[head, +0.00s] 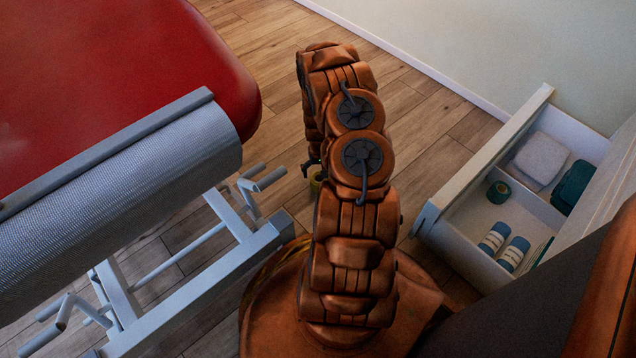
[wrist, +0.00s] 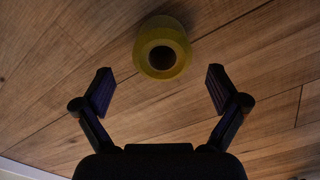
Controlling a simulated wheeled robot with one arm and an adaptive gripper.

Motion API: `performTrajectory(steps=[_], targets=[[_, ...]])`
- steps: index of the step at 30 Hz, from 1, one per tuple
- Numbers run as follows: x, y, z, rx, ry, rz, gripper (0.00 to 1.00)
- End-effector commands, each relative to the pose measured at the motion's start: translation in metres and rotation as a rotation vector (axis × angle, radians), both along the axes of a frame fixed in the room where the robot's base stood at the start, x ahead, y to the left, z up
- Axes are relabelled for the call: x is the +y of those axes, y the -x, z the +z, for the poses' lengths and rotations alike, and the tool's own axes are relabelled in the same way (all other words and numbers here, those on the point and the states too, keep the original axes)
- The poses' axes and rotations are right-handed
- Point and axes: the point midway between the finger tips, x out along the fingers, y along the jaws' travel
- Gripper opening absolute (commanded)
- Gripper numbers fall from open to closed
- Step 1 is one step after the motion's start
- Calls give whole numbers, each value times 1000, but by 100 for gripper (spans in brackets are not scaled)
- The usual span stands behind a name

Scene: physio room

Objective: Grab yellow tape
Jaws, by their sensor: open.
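A roll of yellow tape (wrist: 162,46) shows at the top middle of the wrist view, with its dark core hole facing the camera. It appears to be on or just above the wooden floor. My gripper (wrist: 160,82) is open, with one finger on each side below the roll in the picture and nothing between them. My gripper is mostly hidden behind the arm in that view.
A red treatment table (head: 110,80) with a paper roll (head: 130,190) and grey metal frame (head: 190,290) stands at the left. Wooden floor (head: 270,60) is clear behind my arm.

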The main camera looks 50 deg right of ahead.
Motion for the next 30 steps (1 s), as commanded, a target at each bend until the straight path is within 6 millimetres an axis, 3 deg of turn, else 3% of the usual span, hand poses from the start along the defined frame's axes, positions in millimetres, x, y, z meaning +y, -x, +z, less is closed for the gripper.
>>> performTrajectory(steps=[10, 19, 30], targets=[[6, 1, -45, 2, -3, 1, 96], [6, 0, -47, 0, -1, 3, 96], [6, 0, -47, 0, -1, 4, 59]])
